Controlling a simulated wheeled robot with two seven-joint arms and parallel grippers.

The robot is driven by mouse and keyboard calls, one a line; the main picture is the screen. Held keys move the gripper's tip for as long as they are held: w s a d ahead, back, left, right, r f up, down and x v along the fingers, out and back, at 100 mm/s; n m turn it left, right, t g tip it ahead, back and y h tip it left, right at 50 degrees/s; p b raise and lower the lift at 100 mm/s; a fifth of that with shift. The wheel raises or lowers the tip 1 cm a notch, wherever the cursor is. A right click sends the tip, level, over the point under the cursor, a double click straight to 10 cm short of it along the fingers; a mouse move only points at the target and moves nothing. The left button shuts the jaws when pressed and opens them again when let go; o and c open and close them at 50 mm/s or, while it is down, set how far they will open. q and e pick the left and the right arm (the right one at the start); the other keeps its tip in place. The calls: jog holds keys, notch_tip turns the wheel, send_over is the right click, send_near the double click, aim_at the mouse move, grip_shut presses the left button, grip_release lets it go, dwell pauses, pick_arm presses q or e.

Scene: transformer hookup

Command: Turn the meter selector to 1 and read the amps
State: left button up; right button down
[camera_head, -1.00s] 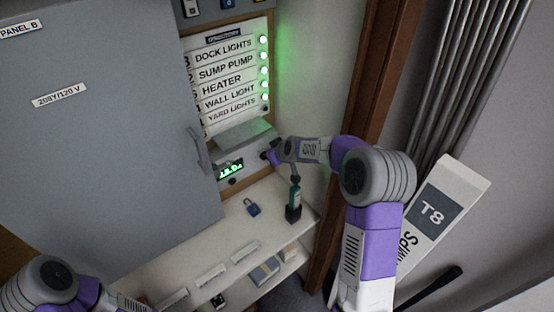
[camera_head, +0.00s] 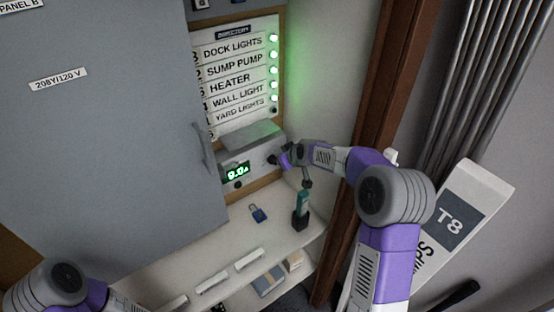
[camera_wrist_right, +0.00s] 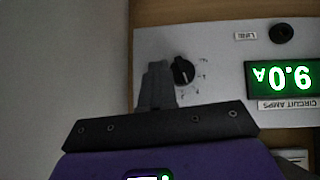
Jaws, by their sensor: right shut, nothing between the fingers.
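The grey meter box (camera_head: 262,155) sits on the wall below the directory. Its green display (camera_head: 237,173) reads 9.0 A, and it shows upside down in the right wrist view (camera_wrist_right: 285,78), above a CIRCUIT AMPS label. The black round selector knob (camera_wrist_right: 184,70) has small marks around it; which number it points at is too small to tell. My right gripper (camera_head: 276,161) is at the right side of the meter. In the wrist view its shut fingers (camera_wrist_right: 157,75) are beside the knob, with nothing between them; contact cannot be told. My left gripper is outside the view; only its arm shows.
A directory (camera_head: 233,80) lists several circuits with lights, the YARD LIGHTS one dark. A grey panel door (camera_head: 100,130) stands left of the meter. Below are a shelf (camera_head: 230,235), a blue padlock (camera_head: 258,213) and a teal tool in a black holder (camera_head: 301,212).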

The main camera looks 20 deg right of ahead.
jog(key=shift+a+r, duration=0.25)
jog(key=shift+a, duration=0.25)
